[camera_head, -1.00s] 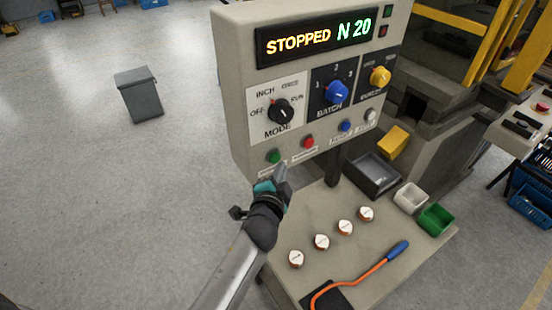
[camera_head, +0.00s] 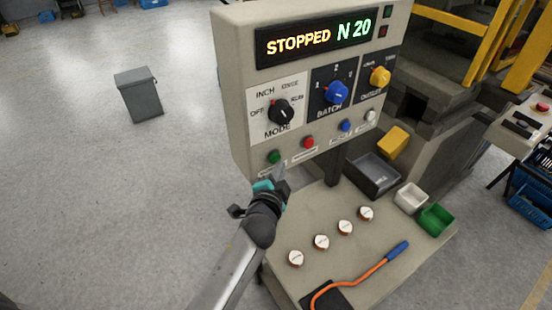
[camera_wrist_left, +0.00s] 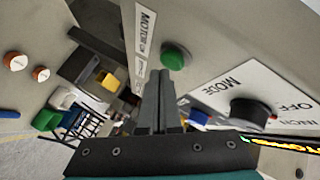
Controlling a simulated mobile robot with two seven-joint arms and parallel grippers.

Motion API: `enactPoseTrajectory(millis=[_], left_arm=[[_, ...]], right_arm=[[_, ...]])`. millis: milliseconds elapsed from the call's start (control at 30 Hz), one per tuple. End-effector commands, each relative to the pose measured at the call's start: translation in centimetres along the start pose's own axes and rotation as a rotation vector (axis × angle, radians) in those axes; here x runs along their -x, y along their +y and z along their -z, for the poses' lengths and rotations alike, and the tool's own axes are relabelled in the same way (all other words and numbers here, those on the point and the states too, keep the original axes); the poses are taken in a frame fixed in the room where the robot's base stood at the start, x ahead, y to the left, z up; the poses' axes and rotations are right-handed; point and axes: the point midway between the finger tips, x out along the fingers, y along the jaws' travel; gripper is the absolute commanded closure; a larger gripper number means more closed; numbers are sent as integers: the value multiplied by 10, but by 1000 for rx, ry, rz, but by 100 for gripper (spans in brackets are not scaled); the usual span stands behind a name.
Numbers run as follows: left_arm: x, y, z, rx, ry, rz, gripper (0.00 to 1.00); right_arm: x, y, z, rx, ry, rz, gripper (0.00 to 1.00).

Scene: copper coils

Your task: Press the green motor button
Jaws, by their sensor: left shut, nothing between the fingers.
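The green motor button (camera_head: 274,156) is at the lower left of the grey control panel (camera_head: 237,100). It also shows large in the left wrist view (camera_wrist_left: 176,55), beside a label reading "MOTOR ON". My left gripper (camera_head: 279,170) is shut and empty, just below the button in the head view. In the left wrist view its closed fingertips (camera_wrist_left: 158,76) point towards the panel, just short of and beside the button in the picture. I cannot tell whether they touch the panel. My right gripper is not in view.
Red (camera_head: 308,142), blue (camera_head: 345,126) and white (camera_head: 370,115) buttons line the panel to the right. The mode knob (camera_head: 281,111) is above the green button. The display (camera_head: 316,37) reads "STOPPED N 20".

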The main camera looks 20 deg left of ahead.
Motion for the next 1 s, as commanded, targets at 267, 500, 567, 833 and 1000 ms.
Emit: enactPoseTrajectory(millis=[267,500,567,833,1000], left_arm=[[-2,-1,-1,0,1,0,100],[-2,-2,-1,0,1,0,100],[-3,-2,-2,0,1,1,100],[-5,-4,-3,0,1,0,100],[-7,-5,-4,0,1,0,100]], right_arm=[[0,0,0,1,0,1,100],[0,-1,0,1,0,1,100],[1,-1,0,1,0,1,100],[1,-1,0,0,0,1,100],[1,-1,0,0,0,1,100]])
